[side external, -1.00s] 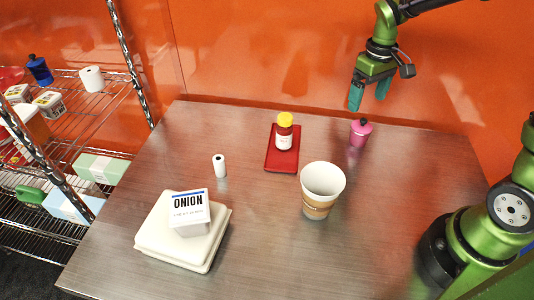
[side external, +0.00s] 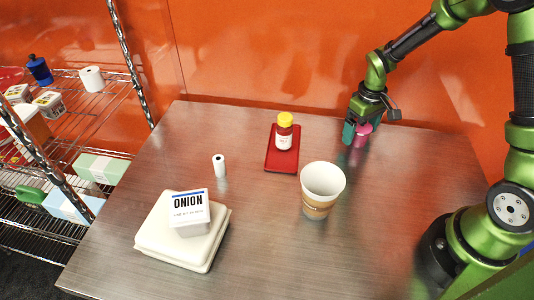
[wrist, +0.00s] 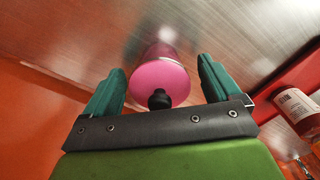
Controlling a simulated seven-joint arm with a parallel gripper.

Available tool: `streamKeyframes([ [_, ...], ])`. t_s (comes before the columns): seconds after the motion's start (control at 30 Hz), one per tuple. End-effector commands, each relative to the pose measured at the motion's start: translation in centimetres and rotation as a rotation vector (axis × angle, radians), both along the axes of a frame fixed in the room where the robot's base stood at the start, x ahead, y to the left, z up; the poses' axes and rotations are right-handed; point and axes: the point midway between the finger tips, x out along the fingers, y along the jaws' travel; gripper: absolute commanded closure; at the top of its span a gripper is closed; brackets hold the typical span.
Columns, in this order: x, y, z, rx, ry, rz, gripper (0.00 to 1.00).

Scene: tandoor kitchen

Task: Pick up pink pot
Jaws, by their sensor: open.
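The pink pot (side external: 364,131) stands on the steel table near the back right, partly hidden by my gripper in the side view. In the wrist view the pink pot (wrist: 161,79) shows its round lid with a dark knob, between my two teal fingers. My gripper (side external: 354,135) is low over the table at the pot. The wrist view shows my gripper (wrist: 160,90) open, with a gap between each finger and the pot.
A red tray (side external: 270,163) bears a yellow-capped bottle (side external: 284,136) to the left of the pot. A paper cup (side external: 322,185) stands in front. A small white cylinder (side external: 219,166) and an onion box (side external: 190,214) on a white container (side external: 155,239) are farther left. The orange wall (side external: 270,60) is close behind.

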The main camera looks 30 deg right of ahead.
Motion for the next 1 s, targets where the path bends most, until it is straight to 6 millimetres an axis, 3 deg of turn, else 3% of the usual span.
streamKeyframes([
  [0.1,0.0,0.0,0.0,0.000,0.000,0.000,0.13],
  [0.5,0.0,0.0,0.1,0.000,0.000,0.001,0.74],
  [1.0,0.1,0.0,1.4,-0.001,-0.003,0.002,0.76],
])
